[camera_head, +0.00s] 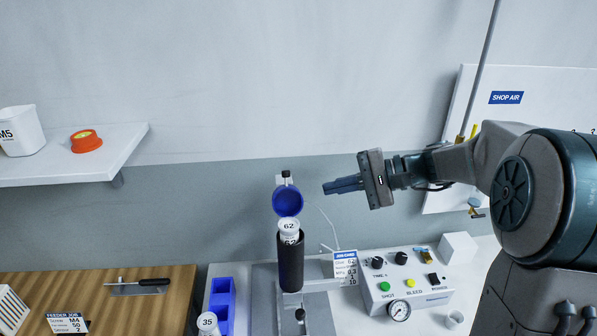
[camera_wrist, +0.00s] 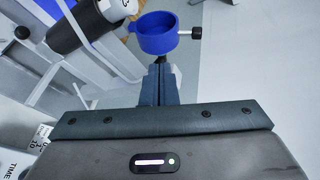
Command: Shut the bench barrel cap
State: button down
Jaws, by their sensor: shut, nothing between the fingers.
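The blue barrel cap (camera_head: 288,200) stands open, tipped up on its hinge at the top of the black bench barrel (camera_head: 291,262). A white cartridge marked 62 (camera_head: 289,228) shows in the barrel's mouth. My gripper (camera_head: 326,188) is shut and empty, to the right of the cap at about its height, with a gap between them. In the wrist view the cap (camera_wrist: 158,36) lies just beyond my closed fingertips (camera_wrist: 160,66), with a black knob on its right. The black barrel (camera_wrist: 65,36) shows at upper left there.
A control box (camera_head: 405,283) with buttons and a gauge stands right of the barrel. A label card (camera_head: 346,268) is beside the barrel. A blue bin (camera_head: 222,298) and another cartridge (camera_head: 208,322) are to the left. A shelf (camera_head: 75,158) is on the left wall. Space above the barrel is free.

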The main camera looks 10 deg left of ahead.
aim_at(287, 191)
jog(key=w+r+y, duration=0.1)
jog(key=w+y, duration=0.2)
jog(key=w, duration=0.2)
jog(key=a+p, duration=0.3)
jog(key=a, duration=0.7)
jog(key=s, duration=0.2)
jog(key=d, duration=0.1)
jog(key=shift+s+r+m+t+p, duration=0.3)
jog(key=shift+s, duration=0.1)
jog(key=shift+d, duration=0.1)
jog(key=shift+d+b, duration=0.1)
jog(key=shift+b, duration=0.55)
